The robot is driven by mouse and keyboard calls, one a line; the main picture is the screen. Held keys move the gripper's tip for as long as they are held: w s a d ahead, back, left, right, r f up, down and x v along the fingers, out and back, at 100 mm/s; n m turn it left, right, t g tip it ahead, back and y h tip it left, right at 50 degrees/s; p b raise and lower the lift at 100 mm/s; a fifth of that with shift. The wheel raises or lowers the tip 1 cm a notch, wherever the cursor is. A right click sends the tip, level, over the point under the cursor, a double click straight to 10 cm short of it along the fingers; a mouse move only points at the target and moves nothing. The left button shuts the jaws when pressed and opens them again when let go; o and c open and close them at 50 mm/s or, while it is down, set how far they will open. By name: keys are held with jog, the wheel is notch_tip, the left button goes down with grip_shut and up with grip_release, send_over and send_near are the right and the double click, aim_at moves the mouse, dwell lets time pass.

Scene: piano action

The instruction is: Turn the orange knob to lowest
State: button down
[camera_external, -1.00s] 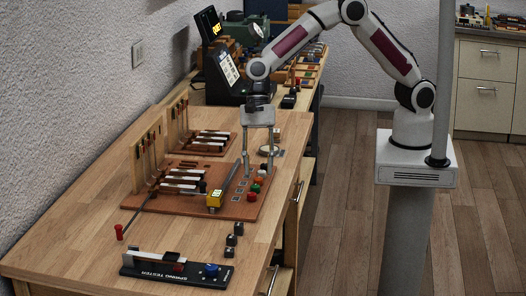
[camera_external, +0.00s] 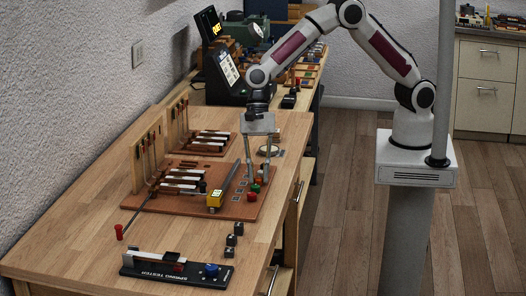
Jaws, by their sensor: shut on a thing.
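The orange knob (camera_external: 259,181) is small and sits in a row of coloured knobs at the right side of the brown board (camera_external: 225,208). My gripper (camera_external: 257,179) points down over this row, with its two fingers on either side of the orange knob, and is shut on it. The fingers partly hide the knob, and its pointer or setting is too small to read. The green knob (camera_external: 255,188) and the red knob (camera_external: 252,197) are just in front of the fingers.
Piano action parts (camera_external: 182,180) are farther left. The bench's front left is mostly clear.

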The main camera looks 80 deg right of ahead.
jog(key=shift+n+g, duration=0.5)
jog(key=shift+n, duration=1.1)
jog(key=shift+f, duration=0.1)
jog(key=c, duration=1.9)
grip_release()
jog(key=shift+m, duration=0.5)
